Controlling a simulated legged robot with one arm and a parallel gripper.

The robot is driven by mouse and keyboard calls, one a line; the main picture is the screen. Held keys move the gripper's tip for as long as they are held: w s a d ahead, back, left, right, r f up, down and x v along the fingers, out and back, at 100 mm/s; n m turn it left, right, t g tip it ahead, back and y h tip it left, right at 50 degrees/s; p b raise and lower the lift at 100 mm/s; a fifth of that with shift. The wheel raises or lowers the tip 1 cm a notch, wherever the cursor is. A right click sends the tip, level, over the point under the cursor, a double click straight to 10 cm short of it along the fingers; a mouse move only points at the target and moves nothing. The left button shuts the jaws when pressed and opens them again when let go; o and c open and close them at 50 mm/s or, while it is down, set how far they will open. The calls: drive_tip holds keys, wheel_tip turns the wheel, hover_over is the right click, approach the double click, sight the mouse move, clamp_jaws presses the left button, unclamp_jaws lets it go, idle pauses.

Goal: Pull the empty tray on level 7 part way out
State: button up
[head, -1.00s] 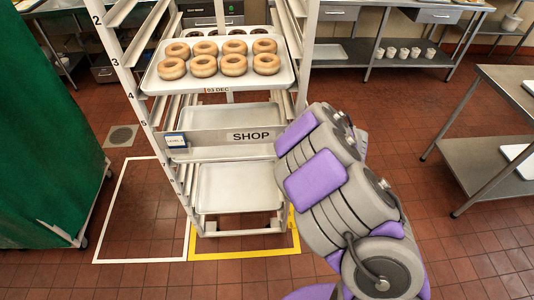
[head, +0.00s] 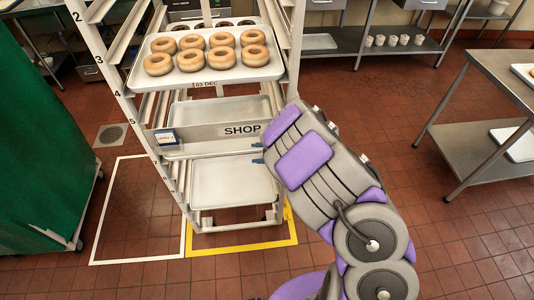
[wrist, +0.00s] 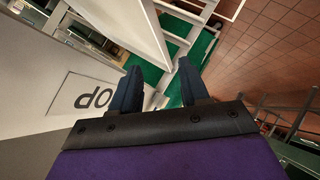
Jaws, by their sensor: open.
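The white rack (head: 118,80) stands ahead, with level numbers 2 to 5 legible on its left post. An empty pale tray (head: 235,186) lies low in the rack, below the SHOP panel (head: 205,135); no level number is legible beside it. Another empty tray (head: 222,111) sits above it, partly hidden by the panel. My gripper (head: 257,153) shows only as dark blue fingertips at the panel's right end, above the lower tray's right side. In the wrist view my gripper (wrist: 158,88) is open, nothing between the fingers, beside the upside-down lettered panel (wrist: 85,92).
A tray of glazed doughnuts (head: 210,75) sits higher in the rack. A green-covered cart (head: 45,150) stands at left, a steel table (head: 500,80) at right. Yellow floor tape (head: 240,246) marks the rack's place. Tiled floor in front is clear.

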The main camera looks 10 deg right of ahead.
sight(231, 155)
drive_tip(key=b+x, duration=0.2)
drive_tip(key=x, duration=1.1)
drive_tip(key=shift+s, duration=0.1)
clamp_jaws()
drive_tip(key=shift+s, duration=0.1)
